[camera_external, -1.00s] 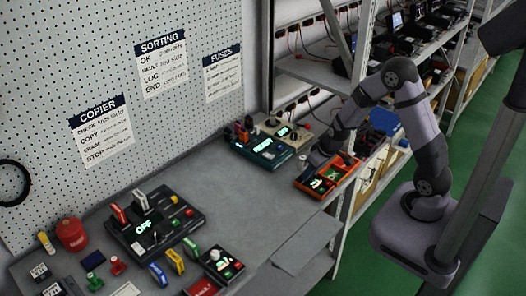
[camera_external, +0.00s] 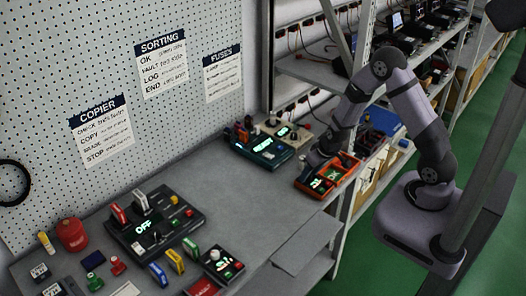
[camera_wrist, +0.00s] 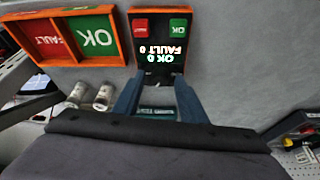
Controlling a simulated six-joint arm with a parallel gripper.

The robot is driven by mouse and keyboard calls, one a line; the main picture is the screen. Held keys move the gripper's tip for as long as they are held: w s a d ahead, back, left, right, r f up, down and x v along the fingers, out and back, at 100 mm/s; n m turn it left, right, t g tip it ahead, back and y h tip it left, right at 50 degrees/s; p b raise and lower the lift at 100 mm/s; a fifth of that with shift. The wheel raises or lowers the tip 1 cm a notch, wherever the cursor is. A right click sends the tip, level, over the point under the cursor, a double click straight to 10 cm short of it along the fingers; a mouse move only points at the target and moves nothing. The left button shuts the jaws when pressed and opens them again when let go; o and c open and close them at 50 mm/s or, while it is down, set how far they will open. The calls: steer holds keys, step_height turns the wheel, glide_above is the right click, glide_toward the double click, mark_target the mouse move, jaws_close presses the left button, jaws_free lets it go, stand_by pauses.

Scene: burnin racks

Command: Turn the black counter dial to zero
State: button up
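A black counter panel in an orange frame (camera_wrist: 124,25) has a red button (camera_wrist: 141,26), a green button (camera_wrist: 178,27) and a lit display (camera_wrist: 161,52). The display appears upside down and reads OK 0 and FAULT 0. My gripper (camera_wrist: 161,80) is at the panel's edge, just beyond the display, with its two fingers apart. I cannot make out the black dial; the fingers and the dark panel may hide it. In the external view my gripper (camera_external: 317,160) is low at the orange sorting unit (camera_external: 343,180).
Red FAULT (camera_wrist: 47,42) and green OK (camera_wrist: 93,39) compartments adjoin the panel. Two pale cylinders (camera_wrist: 75,95) (camera_wrist: 103,97) are left of the fingers. A teal device (camera_external: 262,152) stands behind the sorting unit, and a black OFF panel (camera_external: 160,229) is nearer the camera.

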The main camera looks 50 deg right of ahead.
steer(key=shift+r, duration=0.1)
steer(key=p+v, duration=0.3)
steer(key=v, duration=0.4)
steer(key=shift+p, duration=0.35)
steer(key=shift+d, duration=0.1)
